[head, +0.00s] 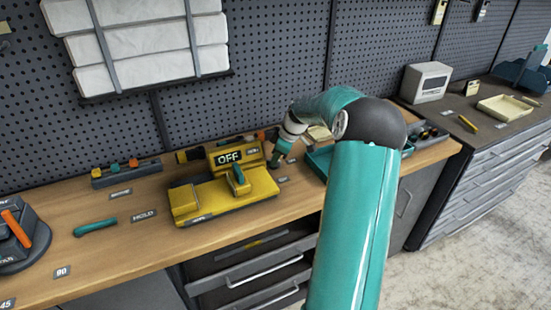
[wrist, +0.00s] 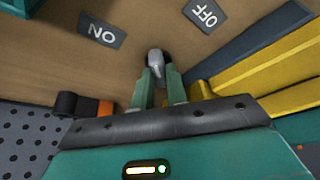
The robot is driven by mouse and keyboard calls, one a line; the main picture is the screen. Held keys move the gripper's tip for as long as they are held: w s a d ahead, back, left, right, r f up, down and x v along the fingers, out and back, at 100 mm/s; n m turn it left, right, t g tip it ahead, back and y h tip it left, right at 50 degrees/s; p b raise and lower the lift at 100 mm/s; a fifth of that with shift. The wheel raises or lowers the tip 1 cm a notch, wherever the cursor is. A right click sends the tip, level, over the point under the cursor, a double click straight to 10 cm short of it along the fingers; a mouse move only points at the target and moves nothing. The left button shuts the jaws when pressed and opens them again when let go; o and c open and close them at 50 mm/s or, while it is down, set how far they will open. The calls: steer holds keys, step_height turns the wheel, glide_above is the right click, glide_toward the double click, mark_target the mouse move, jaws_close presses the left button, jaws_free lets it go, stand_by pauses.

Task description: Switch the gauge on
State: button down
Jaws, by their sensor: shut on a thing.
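The yellow gauge (head: 222,200) stands on the wooden bench, and its raised display (head: 229,157) reads OFF. A teal handle (head: 238,181) stands up on it. My gripper (head: 277,161) is low over the bench, just right of the gauge. In the wrist view my gripper (wrist: 162,90) is shut on a small grey lever (wrist: 155,66) with a dark round part at its far end. A dark ON label (wrist: 102,32) lies on the bench up and left of the lever, and an OFF label (wrist: 205,14) up and right. The gripped part is hidden in the head view.
The gauge's yellow side (wrist: 260,75) is close right of my fingers in the wrist view. A teal tray (head: 318,163) lies right of my gripper. A block with coloured pegs (head: 126,174) stands at the left rear. A loose teal handle (head: 95,228) lies on the bench.

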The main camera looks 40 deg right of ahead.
steer(key=n, duration=0.2)
steer(key=n+g+y, duration=0.1)
steer(key=shift+w+n, duration=0.2)
steer(key=shift+n, duration=0.2)
steer(key=shift+n+g+y, duration=0.4)
steer(key=shift+n+g, duration=0.3)
steer(key=shift+n, duration=1.3)
steer(key=c, duration=1.4)
jaws_free()
steer(key=shift+w+f, duration=0.1)
steer(key=shift+d, duration=0.1)
steer(key=v, duration=1.4)
